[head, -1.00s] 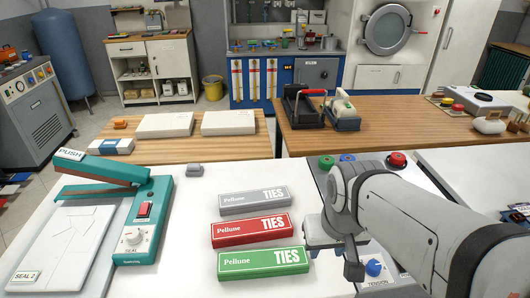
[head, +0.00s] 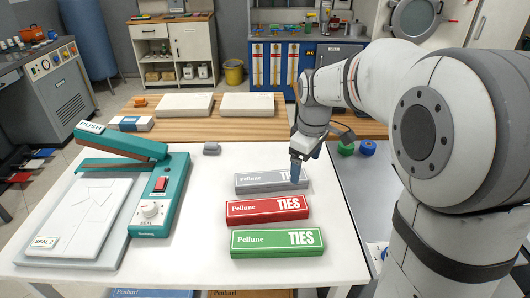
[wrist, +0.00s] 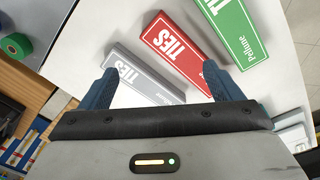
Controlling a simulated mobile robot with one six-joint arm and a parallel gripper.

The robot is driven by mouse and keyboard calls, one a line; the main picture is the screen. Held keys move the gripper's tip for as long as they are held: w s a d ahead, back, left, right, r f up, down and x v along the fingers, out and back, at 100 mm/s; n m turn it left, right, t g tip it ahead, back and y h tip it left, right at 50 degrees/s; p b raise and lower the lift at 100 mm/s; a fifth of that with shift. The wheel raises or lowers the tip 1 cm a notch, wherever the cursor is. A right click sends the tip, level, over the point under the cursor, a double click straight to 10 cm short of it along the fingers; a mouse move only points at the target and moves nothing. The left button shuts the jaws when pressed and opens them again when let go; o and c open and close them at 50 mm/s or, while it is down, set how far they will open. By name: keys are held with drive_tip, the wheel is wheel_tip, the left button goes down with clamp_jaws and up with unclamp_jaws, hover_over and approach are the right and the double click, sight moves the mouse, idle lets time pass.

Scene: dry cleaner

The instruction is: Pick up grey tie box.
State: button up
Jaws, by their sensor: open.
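The grey tie box (head: 258,181) lies flat on the white table, the farthest of a row of three tie boxes in the head view. My gripper (head: 297,172) points down at its right end. In the wrist view the grey box (wrist: 148,80) lies between and beyond the two blue fingers of my open gripper (wrist: 165,92). The left finger is close to the box's end; I cannot tell whether it touches. The red tie box (head: 267,208) lies just in front of the grey one and also shows near the right finger in the wrist view (wrist: 185,48).
A green tie box (head: 276,242) lies in front of the red one. A teal sealer (head: 155,200) stands on the left of the white table (head: 215,265). A small grey object (head: 212,148) lies behind the boxes. Bare tabletop lies between sealer and boxes.

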sight(271, 177)
drive_tip(key=w+a+f+n, duration=0.2)
drive_tip(key=w+f, duration=0.1)
drive_tip(key=w, duration=0.1)
drive_tip(key=w+a+f+n+b, duration=0.1)
drive_tip(key=w+a+f+n, duration=0.2)
drive_tip(key=w, duration=0.2)
drive_tip(key=w+a+f+n+g, duration=0.1)
drive_tip(key=w+a+f+n, duration=0.1)
drive_tip(key=w+f+n, duration=0.1)
drive_tip(key=shift+w+a+f+b, duration=0.2)
drive_tip(key=shift+w+f, duration=0.1)
drive_tip(key=shift+w, duration=0.2)
drive_tip(key=shift+w+a+f+b, duration=0.2)
drive_tip(key=shift+w+f, duration=0.1)
drive_tip(key=shift+w, duration=0.15)
drive_tip(key=shift+w+f+n, duration=0.1)
drive_tip(key=shift+f+n, duration=0.2)
drive_tip(key=shift+f, duration=0.05)
drive_tip(key=f, duration=0.7)
drive_tip(key=shift+s+a+f, duration=0.1)
drive_tip(key=shift+s+f, duration=0.1)
drive_tip(key=shift+c, duration=0.5)
drive_tip(key=c, duration=1)
